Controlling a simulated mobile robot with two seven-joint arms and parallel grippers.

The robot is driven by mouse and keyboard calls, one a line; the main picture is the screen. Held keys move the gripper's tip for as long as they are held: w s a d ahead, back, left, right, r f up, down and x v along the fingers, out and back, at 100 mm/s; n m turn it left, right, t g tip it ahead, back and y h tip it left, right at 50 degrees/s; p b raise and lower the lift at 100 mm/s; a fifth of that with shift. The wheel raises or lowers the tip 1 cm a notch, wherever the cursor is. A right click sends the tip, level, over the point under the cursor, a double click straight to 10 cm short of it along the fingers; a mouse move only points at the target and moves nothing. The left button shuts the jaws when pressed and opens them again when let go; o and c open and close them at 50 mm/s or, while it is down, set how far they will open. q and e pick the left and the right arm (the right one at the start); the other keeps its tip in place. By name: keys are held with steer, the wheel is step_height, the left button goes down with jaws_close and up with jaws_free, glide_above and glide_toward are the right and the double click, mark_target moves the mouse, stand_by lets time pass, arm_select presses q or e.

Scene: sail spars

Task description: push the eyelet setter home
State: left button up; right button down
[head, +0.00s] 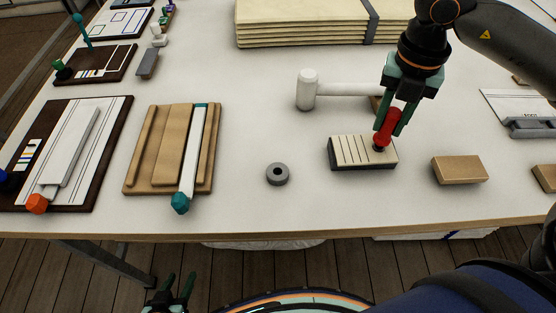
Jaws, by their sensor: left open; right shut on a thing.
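The eyelet setter (388,126) is a red-handled tool with a dark lower end. It stands close to upright on the right part of a small cream block with dark stripes (352,151). My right gripper (389,125) is shut on the red handle from above. The setter's dark tip meets the block's top; how deep it sits cannot be told. My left gripper (170,294) is low at the bottom edge, in front of the table and empty, its fingers apart.
A white mallet (307,90) lies behind the block. A grey ring (277,174) sits left of it and a tan wooden block (459,169) right. Wooden trays (131,176) and dark boards (112,115) fill the left. The front middle of the table is clear.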

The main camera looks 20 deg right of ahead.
arm_select(q)
steer(key=shift+f+b, duration=0.8)
steer(key=shift+f, duration=0.1)
arm_select(e)
steer(key=shift+f, duration=1.05)
steer(key=c, duration=0.5)
jaws_free()
steer(key=shift+c, duration=0.2)
arm_select(q)
steer(key=shift+w, duration=0.1)
arm_select(e)
steer(key=shift+r, duration=0.8)
step_height(320, 180, up, 10)
steer(key=p, duration=0.4)
steer(key=shift+f, duration=0.2)
arm_select(q)
steer(key=shift+d+r+p, duration=0.15)
steer(key=shift+r+p, duration=0.05)
steer(key=shift+r, duration=1.1)
steer(key=shift+d+r+p, duration=0.1)
steer(key=shift+r+p, duration=0.1)
steer(key=shift+r, duration=1.1)
arm_select(e)
steer(key=shift+r, duration=0.75)
